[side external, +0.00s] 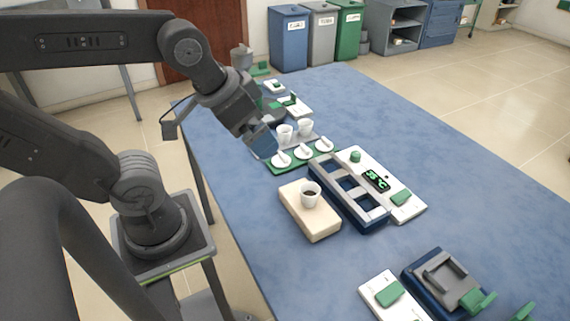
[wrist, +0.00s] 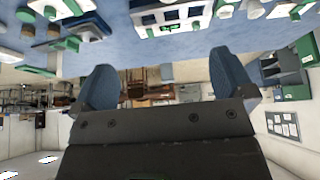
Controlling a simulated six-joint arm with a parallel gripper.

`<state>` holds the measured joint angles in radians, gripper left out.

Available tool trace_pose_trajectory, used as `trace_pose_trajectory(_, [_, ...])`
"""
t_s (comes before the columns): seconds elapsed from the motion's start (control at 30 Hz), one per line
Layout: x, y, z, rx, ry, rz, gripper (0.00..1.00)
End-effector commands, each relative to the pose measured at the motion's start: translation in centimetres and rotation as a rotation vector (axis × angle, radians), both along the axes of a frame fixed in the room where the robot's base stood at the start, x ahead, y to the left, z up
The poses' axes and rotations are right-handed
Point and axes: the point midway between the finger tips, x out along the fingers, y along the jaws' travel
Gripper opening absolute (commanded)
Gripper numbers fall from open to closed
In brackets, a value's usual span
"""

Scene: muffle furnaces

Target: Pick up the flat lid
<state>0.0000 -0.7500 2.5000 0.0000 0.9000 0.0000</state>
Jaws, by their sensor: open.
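Three small white lids lie in a row on a green tray (side external: 272,167): a left lid (side external: 282,161), a middle lid (side external: 303,152) and a right lid (side external: 324,146). Each seems to carry a pale raised piece; I cannot tell which is the flat one. My gripper (side external: 264,146) hangs above and left of the tray, apart from the lids, its blue fingers tilted. In the wrist view my gripper (wrist: 164,82) is open, with nothing between the fingers. That view looks mostly at the room, and I cannot make out the lids for certain there.
White cups (side external: 284,134) stand behind the lids. A cup with dark contents (side external: 311,194) sits on a beige block (side external: 313,223) in front. A blue-and-white rack (side external: 348,190) adjoins a white panel with a green display (side external: 376,180).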

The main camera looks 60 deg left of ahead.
Motion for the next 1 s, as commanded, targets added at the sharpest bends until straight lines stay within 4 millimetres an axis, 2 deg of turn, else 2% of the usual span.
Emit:
trace_pose_trajectory(0.4, [0.0, 0.0, 0.0, 0.0, 0.0, 0.0, 1.0])
trace_pose_trajectory(0.7, [0.0, 0.0, 0.0, 0.0, 0.0, 0.0, 0.73])
trace_pose_trajectory(1.0, [0.59, 0.32, 0.01, -0.011, 0.013, 0.036, 0.73])
